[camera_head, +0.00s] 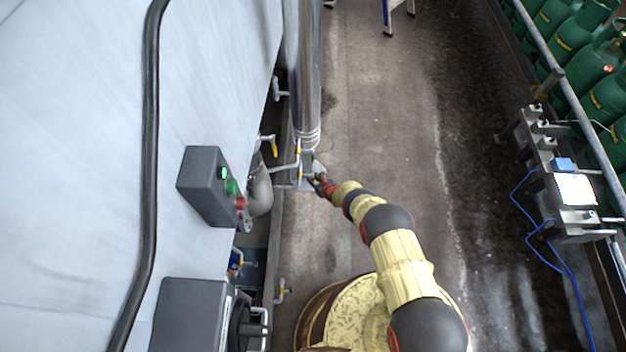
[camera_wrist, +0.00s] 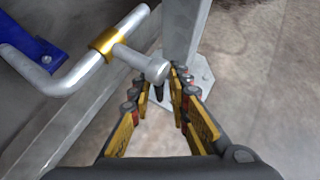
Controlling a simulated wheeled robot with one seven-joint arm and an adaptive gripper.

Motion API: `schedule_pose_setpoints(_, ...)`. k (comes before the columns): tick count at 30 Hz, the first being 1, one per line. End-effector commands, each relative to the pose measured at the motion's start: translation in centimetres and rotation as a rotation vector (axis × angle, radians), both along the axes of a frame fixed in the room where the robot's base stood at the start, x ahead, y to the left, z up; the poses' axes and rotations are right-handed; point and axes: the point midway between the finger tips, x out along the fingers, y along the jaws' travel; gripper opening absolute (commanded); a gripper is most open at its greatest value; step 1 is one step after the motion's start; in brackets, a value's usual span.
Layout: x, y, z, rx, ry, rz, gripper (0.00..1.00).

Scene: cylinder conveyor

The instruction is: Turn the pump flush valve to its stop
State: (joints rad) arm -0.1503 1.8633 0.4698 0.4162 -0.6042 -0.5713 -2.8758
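A grey pipe-like valve handle (camera_wrist: 72,78) with a bent end runs across the upper left of the wrist view. It carries a gold collar (camera_wrist: 108,43) and a short grey stub with a round end (camera_wrist: 157,70). Which part is the pump flush valve's turning part I cannot tell for sure. My gripper (camera_wrist: 160,94) is open, with its yellow-sided fingers apart, just below the stub's end in the picture. Whether it touches the stub is unclear. In the head view my gripper (camera_head: 322,186) is beside the foot of the shiny vertical pipe (camera_head: 306,75), next to grey piping (camera_head: 285,167).
A blue bracket or lever (camera_wrist: 32,42) lies left of the handle. A metal post (camera_wrist: 184,35) on a bolted plate stands close behind my fingertips. A dark control box (camera_head: 205,185) juts from the white tank at left.

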Motion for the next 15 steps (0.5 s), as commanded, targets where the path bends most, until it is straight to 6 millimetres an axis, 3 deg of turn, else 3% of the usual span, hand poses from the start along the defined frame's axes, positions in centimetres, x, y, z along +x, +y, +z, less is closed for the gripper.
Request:
schedule_pose_setpoints(4, -0.07, 0.01, -0.06, 0.0, 0.001, 0.001, 0.29)
schedule_pose_setpoints(15, -0.2, -0.05, 0.02, -0.001, 0.002, 0.001, 0.29)
